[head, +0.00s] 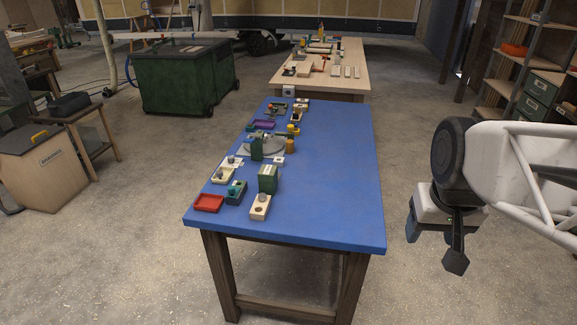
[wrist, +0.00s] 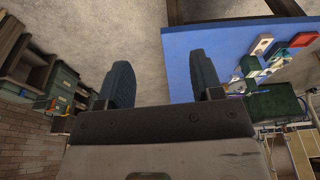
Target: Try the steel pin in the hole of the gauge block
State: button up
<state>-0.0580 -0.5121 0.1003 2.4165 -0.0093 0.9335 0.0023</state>
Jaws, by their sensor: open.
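My gripper (head: 437,243) hangs to the right of the blue table (head: 335,185) in the head view, well away from the things on it. Its two fingers stand apart and empty in the wrist view (wrist: 163,78). I cannot tell the gauge block or the steel pin for sure at this size. A cream block (head: 257,212) with a grey round part on top stands near the table's front edge. Another cream block (head: 222,176) with a dark round part sits farther back on the left. Small blocks also show at the right of the wrist view.
A red tray (head: 208,203), a teal-green block (head: 235,194) and a dark green box (head: 268,181) stand at the table's front left. A grey round plate (head: 272,147) lies behind. The table's right half is clear. Shelves (head: 520,65) stand at the far right.

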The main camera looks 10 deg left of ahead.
jog(key=w+a+n, duration=0.1)
jog(key=w+a, duration=0.3)
jog(key=w, duration=0.3)
jog(key=w+a+n, duration=0.1)
jog(key=w+a, duration=0.3)
jog(key=w, duration=0.3)
jog(key=n+g, duration=0.2)
jog(key=n, duration=0.2)
send_over(262, 195)
jog(key=f, duration=2.1)
jog(key=shift+w+d+f, duration=0.1)
jog(key=shift+d+f, duration=0.05)
jog(key=shift+d, duration=0.15)
jog(key=shift+w+a+f, duration=0.1)
jog(key=shift+a+f, duration=0.2)
jog(key=shift+f, duration=1.3)
jog(key=shift+f, duration=0.1)
